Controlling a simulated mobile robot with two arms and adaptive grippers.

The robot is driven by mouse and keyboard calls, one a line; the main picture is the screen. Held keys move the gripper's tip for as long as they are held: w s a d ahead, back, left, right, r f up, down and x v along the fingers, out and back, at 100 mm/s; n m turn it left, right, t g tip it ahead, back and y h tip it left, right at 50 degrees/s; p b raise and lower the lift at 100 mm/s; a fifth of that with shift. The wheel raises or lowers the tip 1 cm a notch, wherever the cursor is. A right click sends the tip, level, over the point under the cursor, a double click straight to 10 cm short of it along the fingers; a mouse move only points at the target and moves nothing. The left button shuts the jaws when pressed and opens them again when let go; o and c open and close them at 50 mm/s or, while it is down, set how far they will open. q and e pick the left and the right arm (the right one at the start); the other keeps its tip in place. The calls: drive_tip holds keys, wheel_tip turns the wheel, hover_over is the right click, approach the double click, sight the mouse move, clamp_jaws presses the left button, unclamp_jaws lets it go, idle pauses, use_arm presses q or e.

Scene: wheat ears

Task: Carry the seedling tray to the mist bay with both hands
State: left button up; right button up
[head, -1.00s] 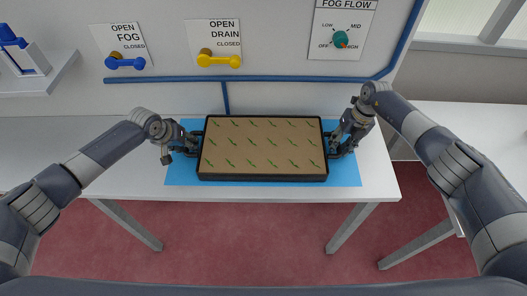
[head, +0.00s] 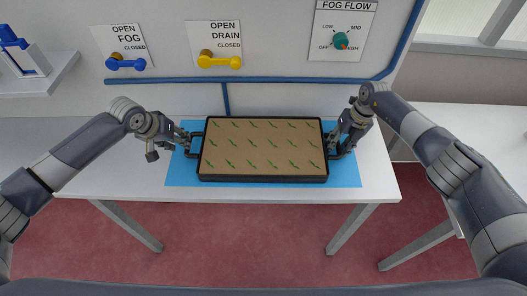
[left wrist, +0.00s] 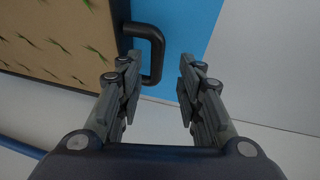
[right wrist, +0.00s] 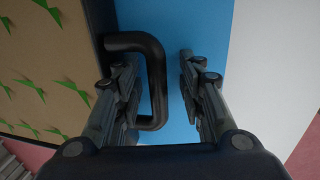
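The seedling tray (head: 263,178) is black-rimmed with brown soil and rows of green seedlings. It lies flat on the blue mat (head: 345,175), with a black handle at each end. My left gripper (head: 189,138) is open at the tray's left handle (head: 194,145); in the left wrist view the handle (left wrist: 157,50) lies ahead of the fingertips, nearer one finger. My right gripper (head: 335,146) is open at the right handle; in the right wrist view that handle (right wrist: 158,75) reaches between the fingers, partly hidden by one finger. Neither gripper is closed on a handle.
The white table (head: 120,180) has bare room left of the mat. On the wall are a blue fog lever (head: 125,64), a yellow drain lever (head: 219,61), a fog flow knob (head: 341,41) and a blue pipe (head: 270,78). Another white table stands at the right.

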drive_tip(key=shift+s+f, duration=0.15)
use_arm(q)
drive_tip(key=shift+a+r, duration=0.1)
drive_tip(key=shift+r, duration=0.2)
use_arm(e)
wheel_tip(320, 180, up, 8)
drive_tip(key=d, duration=0.1)
drive_tip(key=shift+d, duration=0.3)
use_arm(q)
drive_tip(key=shift+r, duration=0.1)
